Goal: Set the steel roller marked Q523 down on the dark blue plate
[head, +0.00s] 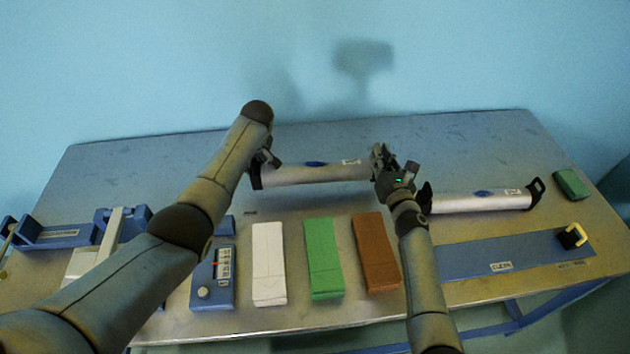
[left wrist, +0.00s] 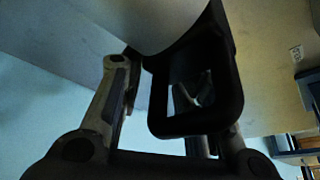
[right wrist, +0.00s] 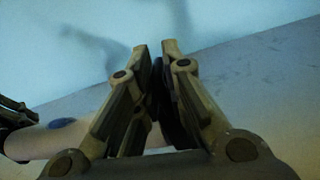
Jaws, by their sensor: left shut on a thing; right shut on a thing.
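A steel roller (head: 315,173) with a blue oval mark, a small label and black end handles is held level between my two grippers. Its label is too small to read. My left gripper (head: 264,160) is shut on the black handle at its left end; this handle (left wrist: 235,100) shows large in the left wrist view. My right gripper (head: 385,162) is shut on the handle at its right end; in the right wrist view the fingers (right wrist: 155,50) close around it. The dark blue plate (head: 475,259), labelled, lies at the right front of the table, apart from the held roller.
A second, similar roller (head: 470,202) lies behind the plate. A yellow-and-black piece (head: 573,236) is at the plate's right end. White (head: 268,262), green (head: 322,258) and brown (head: 375,252) blocks stand in front. A blue device (head: 213,280) is left of them. A green block (head: 571,184) is far right.

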